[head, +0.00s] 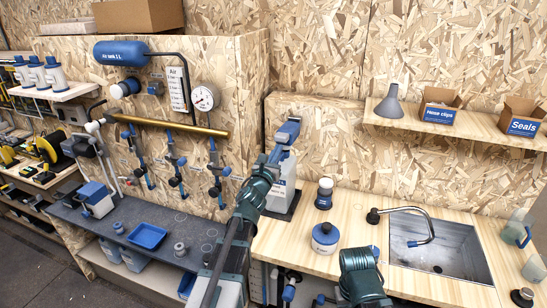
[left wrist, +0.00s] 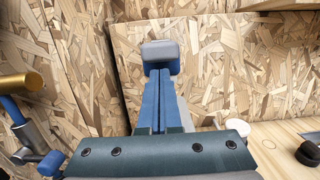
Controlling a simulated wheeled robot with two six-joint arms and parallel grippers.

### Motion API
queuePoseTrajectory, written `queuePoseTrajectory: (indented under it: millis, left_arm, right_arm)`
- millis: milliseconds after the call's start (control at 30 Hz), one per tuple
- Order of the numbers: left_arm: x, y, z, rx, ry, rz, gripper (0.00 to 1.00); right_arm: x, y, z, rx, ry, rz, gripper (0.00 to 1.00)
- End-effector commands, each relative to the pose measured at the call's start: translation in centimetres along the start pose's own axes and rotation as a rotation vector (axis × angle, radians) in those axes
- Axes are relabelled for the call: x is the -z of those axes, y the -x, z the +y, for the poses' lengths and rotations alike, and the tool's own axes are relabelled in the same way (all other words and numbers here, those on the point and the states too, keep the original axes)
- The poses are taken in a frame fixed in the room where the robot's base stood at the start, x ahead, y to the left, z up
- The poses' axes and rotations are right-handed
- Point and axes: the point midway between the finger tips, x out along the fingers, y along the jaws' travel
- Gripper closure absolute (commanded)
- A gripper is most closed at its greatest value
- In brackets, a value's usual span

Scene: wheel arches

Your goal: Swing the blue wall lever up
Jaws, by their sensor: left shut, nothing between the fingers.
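My left gripper (head: 284,142) is shut and empty, raised in front of the back panel. Its long blue fingers also show in the left wrist view (left wrist: 160,100), pressed together and pointing at the panel. A grey-blue block (left wrist: 160,52) shows at their far end. Blue valve fittings hang below the brass pipe on the wall, left of the gripper: a left one (head: 140,158), a middle one (head: 176,165) and a right one (head: 215,172). I cannot tell which is the wall lever. A blue fitting (left wrist: 50,163) also shows at the wrist view's lower left, apart from the fingers. My right gripper's fingers are not seen.
The brass pipe (head: 170,126) runs across the wall under the blue air tank (head: 121,53) and gauge (head: 205,97). A white unit (head: 285,185) stands behind my left gripper.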

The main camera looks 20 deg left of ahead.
Motion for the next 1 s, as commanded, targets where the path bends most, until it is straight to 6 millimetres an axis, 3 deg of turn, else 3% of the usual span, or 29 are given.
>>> queuePoseTrajectory:
  millis: [1000]
  left_arm:
    - [-1.1,-0.7,0.0,-0.001,0.000,0.000,1.00]
  right_arm:
    - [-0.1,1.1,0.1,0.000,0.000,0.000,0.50]
